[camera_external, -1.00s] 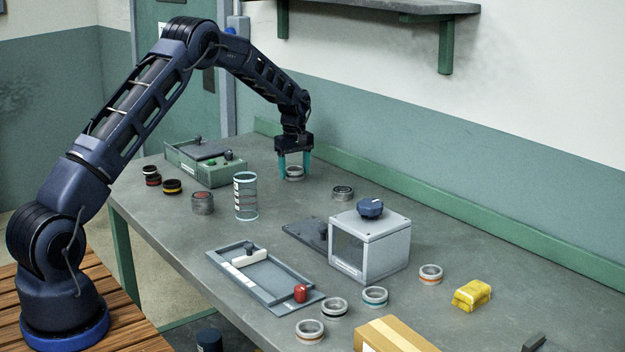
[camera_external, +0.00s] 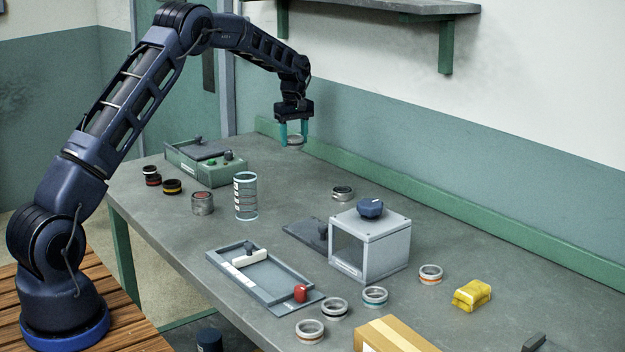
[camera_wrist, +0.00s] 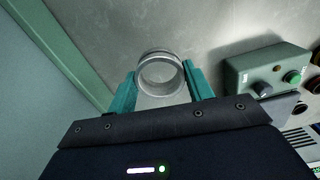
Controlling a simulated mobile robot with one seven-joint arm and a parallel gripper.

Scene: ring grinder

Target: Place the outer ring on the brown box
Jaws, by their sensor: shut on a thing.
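My gripper (camera_external: 294,132) is shut on a grey metal ring (camera_external: 294,141) and holds it above the far end of the table. In the wrist view the ring (camera_wrist: 160,74) sits between the two teal fingers of my gripper (camera_wrist: 161,88), its hole showing. The brown box (camera_external: 396,337) is at the bottom edge of the external view, far from my gripper and partly cut off by the frame.
Several banded rings, one of them an orange-banded ring (camera_external: 309,330), lie near the brown box. A grey box with a blue knob (camera_external: 370,208), a yellow object (camera_external: 472,295), a clear cylinder (camera_external: 246,196) and a green control box (camera_external: 205,164) stand on the table.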

